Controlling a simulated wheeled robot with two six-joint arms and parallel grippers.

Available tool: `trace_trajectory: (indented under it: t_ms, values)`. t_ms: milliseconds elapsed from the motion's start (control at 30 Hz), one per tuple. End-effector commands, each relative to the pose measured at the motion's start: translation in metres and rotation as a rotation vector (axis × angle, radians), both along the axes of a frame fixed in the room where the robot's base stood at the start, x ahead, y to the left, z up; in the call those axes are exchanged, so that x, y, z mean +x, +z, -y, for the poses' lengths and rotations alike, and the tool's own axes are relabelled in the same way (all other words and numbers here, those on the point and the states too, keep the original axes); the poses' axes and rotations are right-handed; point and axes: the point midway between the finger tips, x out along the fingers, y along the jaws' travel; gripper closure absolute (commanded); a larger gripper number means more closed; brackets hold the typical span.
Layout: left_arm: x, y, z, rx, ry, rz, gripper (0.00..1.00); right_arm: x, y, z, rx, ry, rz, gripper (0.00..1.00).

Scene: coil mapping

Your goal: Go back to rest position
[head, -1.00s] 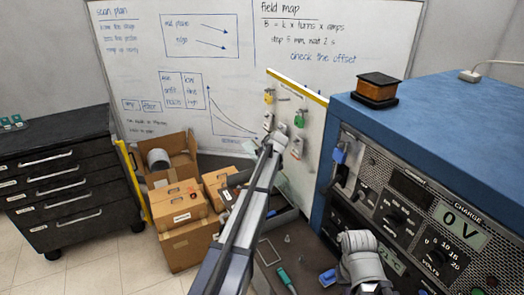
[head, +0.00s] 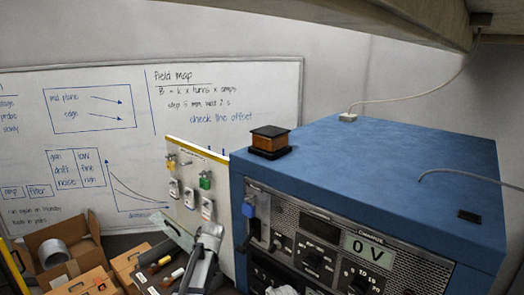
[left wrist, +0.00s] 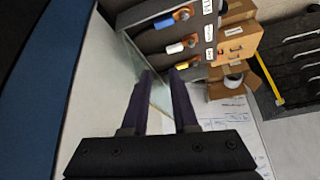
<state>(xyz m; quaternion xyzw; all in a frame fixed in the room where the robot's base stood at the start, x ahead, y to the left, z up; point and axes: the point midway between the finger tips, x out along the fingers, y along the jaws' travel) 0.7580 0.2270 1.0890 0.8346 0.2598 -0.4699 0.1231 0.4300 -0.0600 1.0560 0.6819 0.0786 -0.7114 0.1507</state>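My left arm shows at the bottom of the head view, in front of the tagged panel; its fingertips are hard to make out there. The fingers point toward a pale, glassy sheet and a dark tray (left wrist: 152,20) of handled tools. Only a small grey piece, possibly of my right arm, shows at the bottom edge of the head view; my right gripper does not show.
A blue instrument cabinet (head: 370,150) fills the right, reading 0 V, with a copper-coloured block (head: 270,138) on top. A white panel (head: 190,158) with hanging tags and locks stands beside it. Open cardboard boxes (head: 62,240) are at lower left. A whiteboard (head: 225,90) stands behind.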

Motion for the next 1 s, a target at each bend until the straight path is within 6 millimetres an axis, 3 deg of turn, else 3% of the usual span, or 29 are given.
trace_trajectory:
  t_ms: [33,200,400,500,600,700,1000]
  values:
    - [-0.034,-0.014,0.022,0.0,-0.059,-0.052,0.73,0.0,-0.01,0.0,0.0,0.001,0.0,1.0]
    - [-0.123,-0.045,0.083,0.001,-0.281,-0.24,0.73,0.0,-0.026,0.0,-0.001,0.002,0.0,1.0]
    - [-0.235,-0.073,0.137,-0.005,-0.569,-0.454,0.73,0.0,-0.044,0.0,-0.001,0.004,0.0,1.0]
    - [-0.279,-0.081,0.152,-0.011,-0.689,-0.536,0.73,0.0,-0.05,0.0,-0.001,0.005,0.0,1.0]
    - [-0.308,-0.086,0.161,-0.017,-0.777,-0.592,0.73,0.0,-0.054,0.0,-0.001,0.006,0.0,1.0]
    - [-0.325,-0.088,0.166,-0.02,-0.828,-0.624,0.73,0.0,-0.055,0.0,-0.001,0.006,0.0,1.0]
    - [-0.329,-0.087,0.168,-0.022,-0.848,-0.638,0.73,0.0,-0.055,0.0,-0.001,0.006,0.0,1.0]
